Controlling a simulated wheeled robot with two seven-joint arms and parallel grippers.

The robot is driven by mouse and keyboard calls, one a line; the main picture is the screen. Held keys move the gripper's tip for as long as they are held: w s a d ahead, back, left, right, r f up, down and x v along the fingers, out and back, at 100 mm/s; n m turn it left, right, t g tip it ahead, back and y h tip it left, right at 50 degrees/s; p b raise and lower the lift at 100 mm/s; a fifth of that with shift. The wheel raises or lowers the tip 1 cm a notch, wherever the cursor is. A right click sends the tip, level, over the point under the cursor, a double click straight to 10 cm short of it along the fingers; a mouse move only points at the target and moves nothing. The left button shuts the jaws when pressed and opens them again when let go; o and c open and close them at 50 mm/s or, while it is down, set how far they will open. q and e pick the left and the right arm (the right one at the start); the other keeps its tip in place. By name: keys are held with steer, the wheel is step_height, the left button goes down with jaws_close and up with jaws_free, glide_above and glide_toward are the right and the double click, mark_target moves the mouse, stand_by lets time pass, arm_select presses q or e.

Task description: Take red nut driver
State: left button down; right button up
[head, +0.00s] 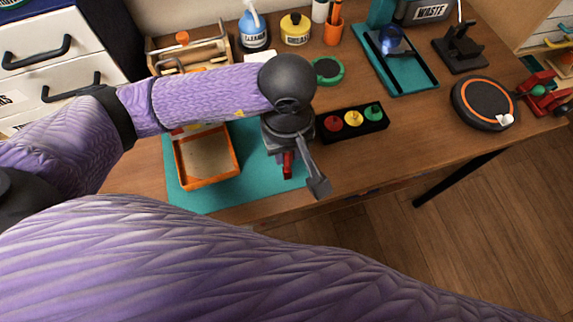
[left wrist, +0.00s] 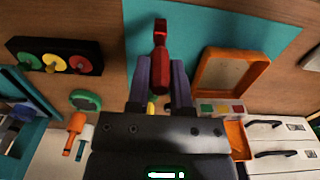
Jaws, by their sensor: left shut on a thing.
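My left gripper (left wrist: 160,90) is shut on the red nut driver (left wrist: 160,45), whose red part sticks out between the fingers in the left wrist view. In the head view the red nut driver (head: 288,164) shows below my left gripper (head: 290,155), over the teal mat (head: 215,198); the wrist hides most of it. I cannot tell whether it touches the mat. My right gripper is not in view.
An orange tray (head: 207,182) lies on the mat at left. A black block (head: 352,134) with red, yellow and green knobs is just right of the gripper. A green round dish (head: 327,71), bottles and an orange cup (head: 333,32) stand behind. The table's front edge is close.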

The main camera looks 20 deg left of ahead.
arm_select(q)
steer(key=shift+r+p, duration=1.8)
steer(key=shift+r, duration=1.2)
